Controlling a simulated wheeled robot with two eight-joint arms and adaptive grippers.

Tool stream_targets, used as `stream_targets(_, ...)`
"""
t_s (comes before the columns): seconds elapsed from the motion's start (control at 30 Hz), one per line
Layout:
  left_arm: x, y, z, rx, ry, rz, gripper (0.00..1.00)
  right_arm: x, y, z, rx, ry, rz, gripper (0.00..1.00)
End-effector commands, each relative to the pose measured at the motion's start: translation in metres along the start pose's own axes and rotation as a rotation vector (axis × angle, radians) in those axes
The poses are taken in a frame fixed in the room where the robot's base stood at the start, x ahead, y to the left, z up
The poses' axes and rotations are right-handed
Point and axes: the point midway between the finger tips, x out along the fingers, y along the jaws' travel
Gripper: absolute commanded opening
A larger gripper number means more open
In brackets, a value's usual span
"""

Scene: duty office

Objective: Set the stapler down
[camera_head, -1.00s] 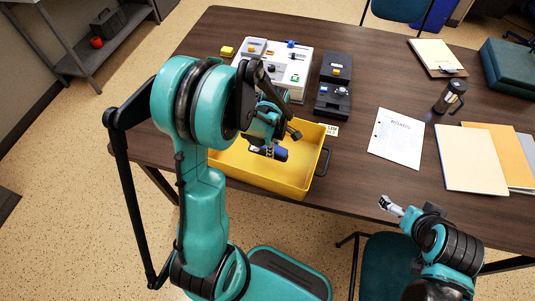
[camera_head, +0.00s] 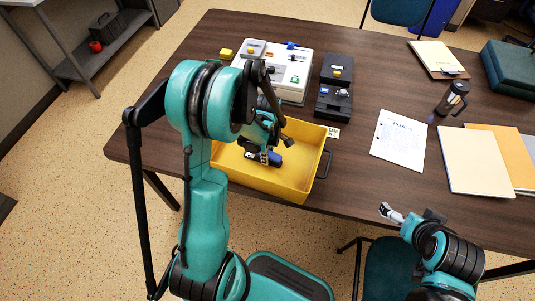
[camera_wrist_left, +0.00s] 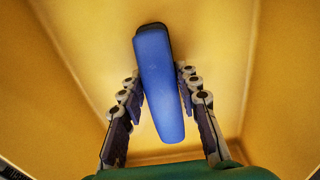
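The blue stapler (camera_head: 274,159) is inside the yellow tray (camera_head: 305,180), low over or on its floor; contact with the floor cannot be told. My left gripper (camera_head: 262,155) reaches down into the tray and is shut on the stapler. In the left wrist view the stapler (camera_wrist_left: 160,85) lies lengthwise between the two fingertips (camera_wrist_left: 159,80), slightly tilted, with yellow tray surface behind it.
A white device (camera_head: 290,75) and black boxes (camera_head: 333,104) stand behind the tray.

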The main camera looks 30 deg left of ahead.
Motion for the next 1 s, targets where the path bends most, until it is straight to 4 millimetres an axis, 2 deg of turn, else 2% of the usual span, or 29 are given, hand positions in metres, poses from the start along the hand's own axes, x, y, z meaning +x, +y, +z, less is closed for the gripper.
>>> stream_targets(0.43, -0.006, 0.000, 0.000, 0.000, 0.000, 0.000, 0.50, -0.005, 0.000, -0.004, 0.000, 0.000, 0.000, 1.00)
stream_targets(0.57, -0.029, 0.000, 0.000, 0.000, 0.000, 0.000, 0.50, -0.013, 0.000, -0.009, 0.000, 0.000, 0.000, 1.00)
stream_targets(0.8, -0.084, 0.000, 0.000, 0.000, -0.001, 0.001, 0.50, -0.032, 0.000, -0.023, 0.000, 0.000, 0.000, 1.00)
stream_targets(1.0, -0.115, 0.000, 0.000, 0.000, -0.001, 0.001, 0.50, -0.041, 0.000, -0.029, 0.000, 0.000, 0.000, 1.00)
